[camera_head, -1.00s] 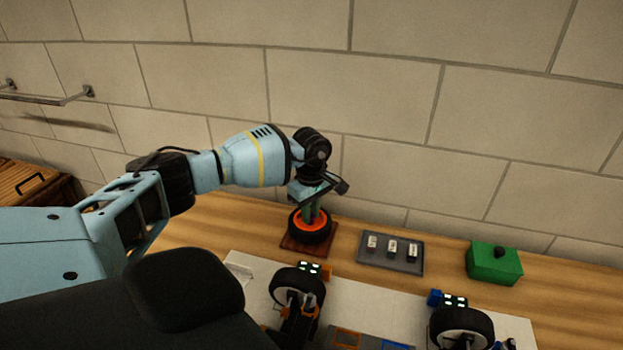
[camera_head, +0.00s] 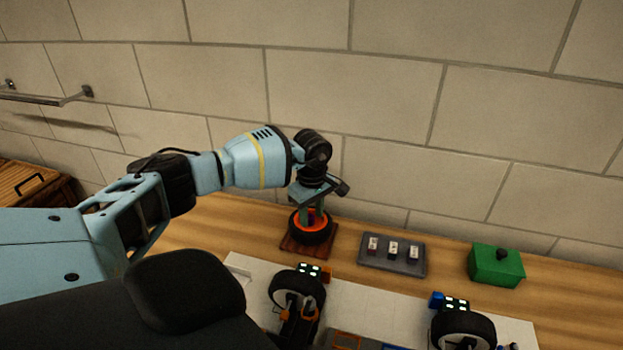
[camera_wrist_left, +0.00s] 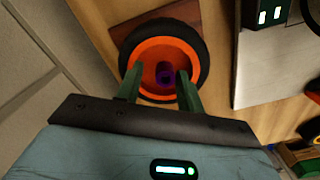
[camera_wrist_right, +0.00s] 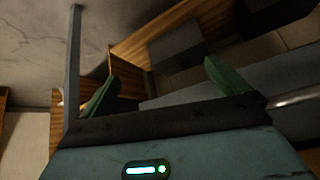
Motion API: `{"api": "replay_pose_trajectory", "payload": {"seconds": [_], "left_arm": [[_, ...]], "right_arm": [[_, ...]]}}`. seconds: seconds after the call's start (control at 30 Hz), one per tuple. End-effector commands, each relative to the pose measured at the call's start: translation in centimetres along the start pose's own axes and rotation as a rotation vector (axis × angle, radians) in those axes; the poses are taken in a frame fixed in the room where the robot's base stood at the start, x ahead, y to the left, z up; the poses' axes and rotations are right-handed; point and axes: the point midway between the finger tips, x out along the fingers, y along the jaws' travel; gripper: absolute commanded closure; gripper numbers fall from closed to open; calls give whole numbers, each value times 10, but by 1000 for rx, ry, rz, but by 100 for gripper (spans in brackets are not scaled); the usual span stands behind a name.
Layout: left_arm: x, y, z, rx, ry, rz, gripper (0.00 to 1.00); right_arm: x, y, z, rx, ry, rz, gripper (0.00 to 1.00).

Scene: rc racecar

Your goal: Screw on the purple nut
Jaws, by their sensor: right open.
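The purple nut (camera_wrist_left: 164,75) sits in the middle of an orange-rimmed wheel with a black tyre (camera_wrist_left: 193,43). In the head view the wheel (camera_head: 297,229) lies flat on a small brown board (camera_head: 290,247); the nut cannot be made out there. My left gripper (camera_wrist_left: 158,72) points down over the wheel, its green fingers open, one on each side of the nut, with visible gaps. It also shows in the head view (camera_head: 313,211). My right gripper (camera_wrist_right: 158,75) is open and empty in its wrist view, away from the wheel; it is not in the head view.
A grey tray (camera_head: 413,267) with several small parts and a green box (camera_head: 496,267) stand to the right on the wooden bench. The car, with wheels mounted (camera_head: 297,285), (camera_head: 463,328), is in front on a pale board (camera_head: 240,264). A tiled wall is close behind.

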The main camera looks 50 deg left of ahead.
Motion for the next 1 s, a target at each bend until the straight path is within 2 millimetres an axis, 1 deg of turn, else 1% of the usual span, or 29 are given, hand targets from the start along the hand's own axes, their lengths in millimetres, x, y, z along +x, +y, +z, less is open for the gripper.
{"api": "replay_pose_trajectory", "payload": {"seconds": [0.03,0.3,0.5,0.67,1.0], "left_arm": [[-7,3,0,0,0,14,56],[-50,2,0,0,0,13,56],[-73,1,0,0,1,6,56],[-79,0,0,0,1,3,56],[-79,-1,0,0,1,1,56]], "right_arm": [[0,0,-2,0,2,0,0],[0,0,-4,1,7,0,0],[1,0,-5,1,8,0,0],[1,0,-5,1,9,0,0],[1,0,-6,1,10,0,0]]}}
